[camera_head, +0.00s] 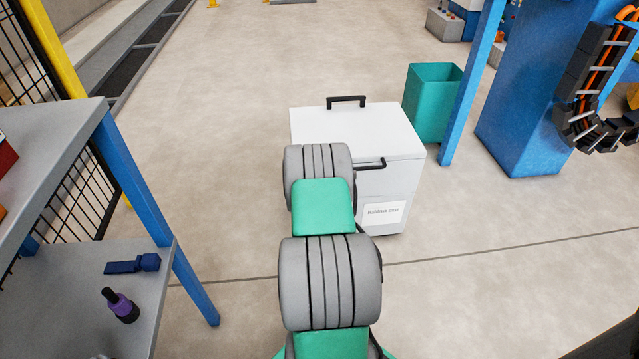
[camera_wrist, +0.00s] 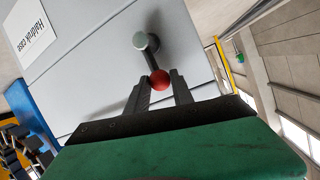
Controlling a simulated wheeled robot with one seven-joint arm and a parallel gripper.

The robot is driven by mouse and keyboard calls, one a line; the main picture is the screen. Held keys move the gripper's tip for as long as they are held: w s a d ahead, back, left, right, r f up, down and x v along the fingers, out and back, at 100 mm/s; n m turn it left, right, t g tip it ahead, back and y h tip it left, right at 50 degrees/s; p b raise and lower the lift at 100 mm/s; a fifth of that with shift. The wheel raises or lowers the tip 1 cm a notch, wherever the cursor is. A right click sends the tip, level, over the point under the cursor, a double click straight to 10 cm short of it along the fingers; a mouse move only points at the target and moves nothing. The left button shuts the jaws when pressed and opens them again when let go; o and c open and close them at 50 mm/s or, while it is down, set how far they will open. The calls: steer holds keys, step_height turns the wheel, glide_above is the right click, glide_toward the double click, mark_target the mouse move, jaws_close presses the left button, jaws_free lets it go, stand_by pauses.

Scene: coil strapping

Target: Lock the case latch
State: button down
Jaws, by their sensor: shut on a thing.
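The white case (camera_head: 386,195) stands on the floor with its lid (camera_head: 365,132) down. In the wrist view, the latch (camera_wrist: 153,60) is a dark lever running from a round grey pivot (camera_wrist: 147,42) to a red ball knob (camera_wrist: 160,79). My gripper (camera_wrist: 159,88) is at the knob end, with a dark finger on each side, shut on the latch knob. In the head view my arm hides the gripper and the latch knob.
A black handle (camera_head: 346,101) tops the lid, and a dark bar (camera_head: 370,164) shows at its front edge. A teal bin (camera_head: 430,103) and blue post (camera_head: 470,85) stand right of the case. A grey shelf unit (camera_head: 120,290) is at left. Floor behind the case is clear.

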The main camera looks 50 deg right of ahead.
steer(key=c, duration=1.1)
jaws_free()
steer(key=p+v, duration=0.2)
steer(key=v, duration=0.6)
steer(key=shift+p, duration=0.35)
steer(key=shift+d, duration=0.1)
